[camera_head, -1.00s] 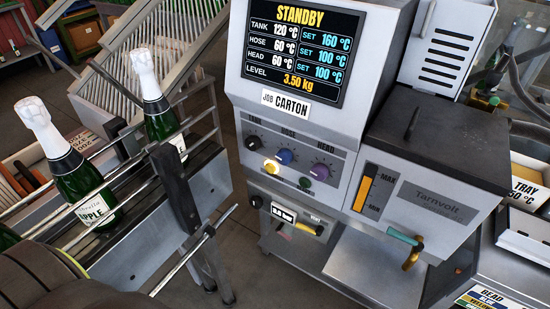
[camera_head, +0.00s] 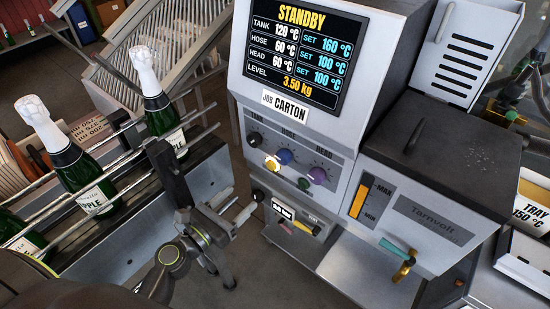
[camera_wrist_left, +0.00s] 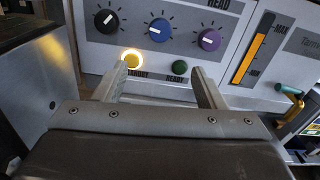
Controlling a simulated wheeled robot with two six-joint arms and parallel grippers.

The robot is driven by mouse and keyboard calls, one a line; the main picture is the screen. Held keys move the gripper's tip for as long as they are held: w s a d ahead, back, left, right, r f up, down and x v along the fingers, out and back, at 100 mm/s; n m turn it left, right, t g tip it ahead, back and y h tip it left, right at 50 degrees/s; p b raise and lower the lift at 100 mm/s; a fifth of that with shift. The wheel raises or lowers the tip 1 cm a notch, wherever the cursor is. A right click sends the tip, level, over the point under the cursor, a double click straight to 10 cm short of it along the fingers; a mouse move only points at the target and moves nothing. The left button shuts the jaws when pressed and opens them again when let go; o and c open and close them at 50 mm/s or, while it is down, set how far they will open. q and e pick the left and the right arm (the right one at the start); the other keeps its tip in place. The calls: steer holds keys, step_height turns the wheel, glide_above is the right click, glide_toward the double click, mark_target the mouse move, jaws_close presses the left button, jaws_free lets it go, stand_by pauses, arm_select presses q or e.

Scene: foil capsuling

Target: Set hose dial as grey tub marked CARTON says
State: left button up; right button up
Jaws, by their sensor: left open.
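The blue HOSE dial (camera_head: 284,156) is the middle of three dials on the grey machine's front. In the left wrist view the blue dial (camera_wrist_left: 160,30) has a white mark on its left half. The screen (camera_head: 302,57) reads STANDBY, with HOSE at 60 °C and SET 100 °C. The job card (camera_head: 285,105) below it reads CARTON. I see no readable grey tub marked CARTON. My left gripper (camera_head: 240,208) is open, below and left of the dials. In the left wrist view its fingers (camera_wrist_left: 168,72) point at the panel, empty. My right gripper is not in view.
The black TANK dial (camera_head: 254,139) and purple HEAD dial (camera_head: 318,175) flank the blue one. A lit yellow button (camera_head: 272,163) and green button (camera_head: 303,185) sit below. Bottles (camera_head: 155,95) stand on a conveyor at left. A tub reading TRAY 150 °C (camera_head: 530,213) is at right.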

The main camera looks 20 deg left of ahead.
arm_select(q)
steer(key=p, duration=0.2)
glide_toward(281, 160)
steer(key=x, duration=0.9)
steer(key=shift+w+p, duration=0.1)
steer(key=shift+p, duration=0.2)
steer(key=c, duration=1)
